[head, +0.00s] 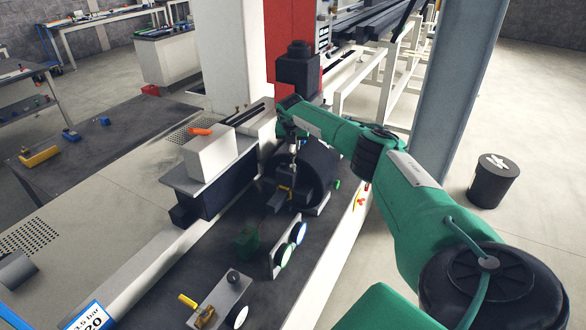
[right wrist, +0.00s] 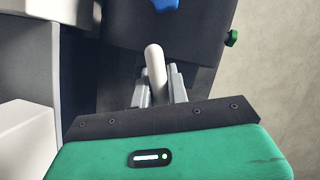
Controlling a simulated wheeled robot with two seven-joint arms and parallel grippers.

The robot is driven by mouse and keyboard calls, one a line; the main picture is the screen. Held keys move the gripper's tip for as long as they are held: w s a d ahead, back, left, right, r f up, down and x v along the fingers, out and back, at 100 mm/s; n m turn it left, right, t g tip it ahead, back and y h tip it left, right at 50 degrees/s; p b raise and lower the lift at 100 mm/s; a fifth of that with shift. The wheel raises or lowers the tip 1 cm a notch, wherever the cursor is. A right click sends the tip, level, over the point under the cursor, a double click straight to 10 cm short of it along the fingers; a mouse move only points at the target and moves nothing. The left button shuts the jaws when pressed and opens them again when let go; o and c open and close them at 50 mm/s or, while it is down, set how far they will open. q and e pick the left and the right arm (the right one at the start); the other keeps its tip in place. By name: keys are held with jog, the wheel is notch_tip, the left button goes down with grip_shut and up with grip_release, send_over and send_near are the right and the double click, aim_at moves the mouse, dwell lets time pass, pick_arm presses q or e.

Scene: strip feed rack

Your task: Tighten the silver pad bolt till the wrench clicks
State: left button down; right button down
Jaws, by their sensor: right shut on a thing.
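My right gripper (head: 293,143) reaches down over the dark machine fixture (head: 320,168) in the middle of the head view. In the right wrist view its two grey fingers (right wrist: 158,88) are shut on a pale, round-ended rod (right wrist: 155,68), which looks like the wrench's handle. The rest of the wrench is hidden or too small to make out. I cannot pick out the silver pad bolt; the area below the gripper is small and dark. A small yellow part (head: 286,188) shows just below the gripper. My left gripper is not in view.
A pale block with an orange lever (head: 200,131) stands left of the fixture. A green knob (head: 337,184) sits at its right; it also shows in the right wrist view (right wrist: 232,38). Round gauges (head: 291,240) stand in front. A grey post (head: 455,90) rises behind my right arm.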

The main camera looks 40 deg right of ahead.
jog(key=shift+r, duration=0.1)
jog(key=shift+r+p, duration=0.9)
jog(key=shift+r, duration=0.5)
jog(key=shift+r+p, duration=0.5)
jog(key=shift+r, duration=0.6)
jog(key=shift+f, duration=0.1)
